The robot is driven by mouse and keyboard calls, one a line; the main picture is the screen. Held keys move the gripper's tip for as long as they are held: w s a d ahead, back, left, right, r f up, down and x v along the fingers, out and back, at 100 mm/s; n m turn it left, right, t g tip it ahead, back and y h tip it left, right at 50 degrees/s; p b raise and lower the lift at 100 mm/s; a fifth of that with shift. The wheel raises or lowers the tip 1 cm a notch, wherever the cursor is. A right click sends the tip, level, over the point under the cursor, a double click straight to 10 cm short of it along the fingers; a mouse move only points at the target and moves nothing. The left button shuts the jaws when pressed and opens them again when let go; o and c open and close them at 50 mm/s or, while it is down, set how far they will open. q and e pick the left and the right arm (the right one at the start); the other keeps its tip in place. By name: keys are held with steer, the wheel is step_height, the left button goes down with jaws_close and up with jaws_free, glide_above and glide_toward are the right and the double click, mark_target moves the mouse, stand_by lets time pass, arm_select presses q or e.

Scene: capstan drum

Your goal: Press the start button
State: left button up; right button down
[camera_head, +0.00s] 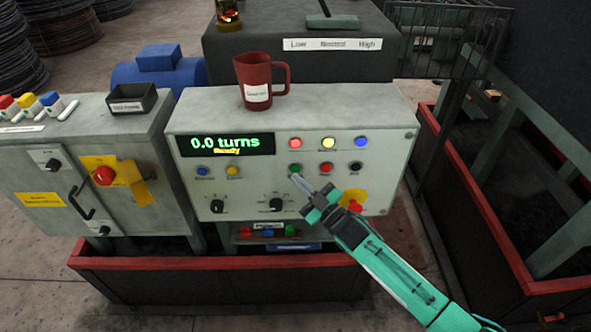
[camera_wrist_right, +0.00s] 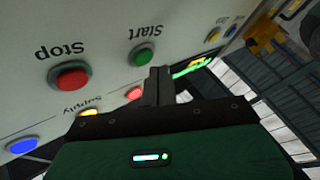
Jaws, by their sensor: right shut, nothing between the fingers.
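The green start button (camera_head: 295,168) is on the grey control panel (camera_head: 400,115), left of a red button (camera_head: 325,167) and a black one. In the right wrist view, upside down, the green button (camera_wrist_right: 138,55) is labelled Start and the red button (camera_wrist_right: 70,75) Stop. My right gripper (camera_head: 294,179) is shut and empty, its tip just below the green button in the head view. In the wrist view the fingertips (camera_wrist_right: 160,72) are close to the Start button; I cannot tell whether they touch the panel. My left gripper is not in view.
Red, yellow and blue lamps, the red one (camera_head: 295,142), sit above the buttons. The display (camera_head: 226,144) reads 0.0 turns, Ready. A red mug (camera_head: 255,75) stands on the panel top. A red emergency button (camera_head: 355,206) is near my right arm. A cabinet (camera_head: 60,165) stands left.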

steer(key=shift+w, duration=0.1)
steer(key=shift+w, duration=0.35)
